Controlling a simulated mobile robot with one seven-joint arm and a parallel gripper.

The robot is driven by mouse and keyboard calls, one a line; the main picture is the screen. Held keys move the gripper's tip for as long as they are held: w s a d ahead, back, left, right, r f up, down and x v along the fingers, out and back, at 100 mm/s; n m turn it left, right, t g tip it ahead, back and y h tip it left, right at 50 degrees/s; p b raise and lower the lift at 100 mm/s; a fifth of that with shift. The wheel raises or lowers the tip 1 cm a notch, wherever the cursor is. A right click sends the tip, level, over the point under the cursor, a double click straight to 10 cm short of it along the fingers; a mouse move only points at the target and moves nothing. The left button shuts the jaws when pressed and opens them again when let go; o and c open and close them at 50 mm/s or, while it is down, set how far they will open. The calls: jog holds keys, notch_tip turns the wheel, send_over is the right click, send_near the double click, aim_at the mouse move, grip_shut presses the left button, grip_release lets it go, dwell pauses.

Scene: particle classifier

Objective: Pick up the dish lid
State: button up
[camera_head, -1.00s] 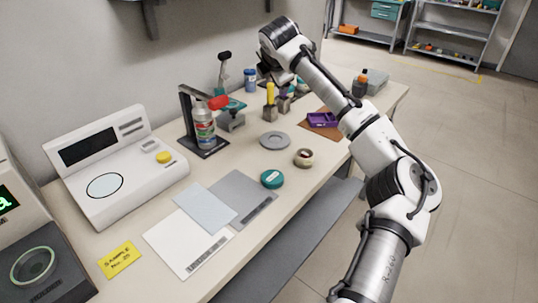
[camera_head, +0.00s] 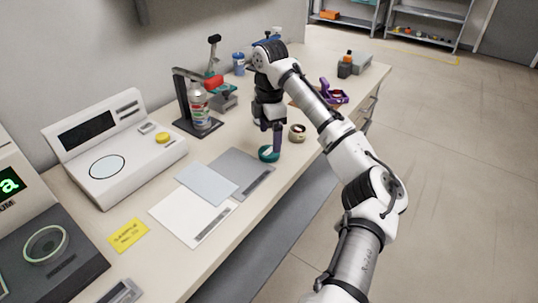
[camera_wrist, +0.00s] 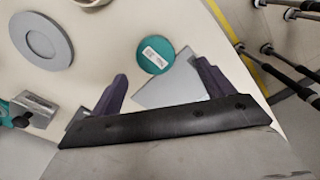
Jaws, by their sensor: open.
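A round teal dish-like piece with a white label (camera_wrist: 154,54) lies on the bench, and its teal side shows in the head view (camera_head: 268,154). I cannot tell whether it is a separate lid on a dish. A grey disc with a ring on top (camera_wrist: 42,40) lies apart from it at the upper left of the wrist view; my arm hides it in the head view. My gripper (camera_wrist: 159,76) is open and empty, its purple fingers pointing down above the bench. The teal piece lies between and ahead of the fingertips in the wrist view, not visibly touched.
A tape roll (camera_head: 297,132) stands close to the right of my gripper. Flat sheets (camera_head: 210,185) lie to the left. A white instrument (camera_head: 115,155) stands at the left. A purple piece (camera_head: 335,91) lies behind right.

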aim_at(267, 151)
jog(key=shift+w+a+f+p, duration=0.1)
jog(key=shift+a+f+p, duration=0.05)
jog(key=shift+f, duration=0.85)
jog(key=shift+w+a+f+p, duration=0.1)
jog(key=shift+f+p, duration=0.05)
jog(key=shift+f, duration=0.85)
jog(key=shift+a+f+p, duration=0.15)
jog(key=shift+f, duration=0.85)
jog(key=c, duration=1.1)
